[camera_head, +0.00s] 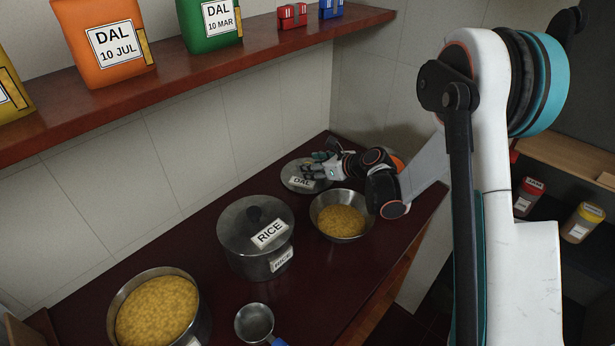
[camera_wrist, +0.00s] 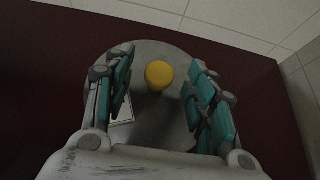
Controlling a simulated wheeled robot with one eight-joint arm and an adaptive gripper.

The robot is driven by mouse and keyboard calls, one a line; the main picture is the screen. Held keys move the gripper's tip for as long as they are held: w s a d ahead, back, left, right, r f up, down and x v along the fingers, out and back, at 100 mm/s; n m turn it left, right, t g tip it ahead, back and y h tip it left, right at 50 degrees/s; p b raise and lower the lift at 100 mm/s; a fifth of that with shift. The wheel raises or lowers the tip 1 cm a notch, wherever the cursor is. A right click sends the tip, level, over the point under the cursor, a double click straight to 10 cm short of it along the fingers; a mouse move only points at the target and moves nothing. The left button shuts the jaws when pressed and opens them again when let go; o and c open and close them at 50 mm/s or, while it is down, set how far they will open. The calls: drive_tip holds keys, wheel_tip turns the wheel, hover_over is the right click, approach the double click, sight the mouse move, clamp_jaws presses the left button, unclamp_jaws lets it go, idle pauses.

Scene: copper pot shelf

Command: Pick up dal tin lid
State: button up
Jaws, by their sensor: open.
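The dal tin lid (camera_head: 298,186) is a round grey metal disc with a white "DAL" label, lying on the dark red counter near the back wall. In the wrist view the lid (camera_wrist: 163,52) shows a yellow round knob (camera_wrist: 159,75) near its middle. My gripper (camera_head: 312,168) is over the lid, and its fingers hide part of it. In the wrist view my gripper (camera_wrist: 161,88) is open, with one teal-padded finger on each side of the knob. The fingers look apart from the knob. The lid's label is partly hidden behind the left finger.
A steel bowl of dal (camera_head: 341,218) stands just in front of the lid. A lidded rice pot (camera_head: 238,235), an open pot of dal (camera_head: 157,310) and a small steel scoop (camera_head: 254,322) are nearer. A shelf (camera_head: 180,82) with dal packets runs above the counter.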

drive_tip(key=c, duration=1.2)
drive_tip(key=shift+r, duration=0.1)
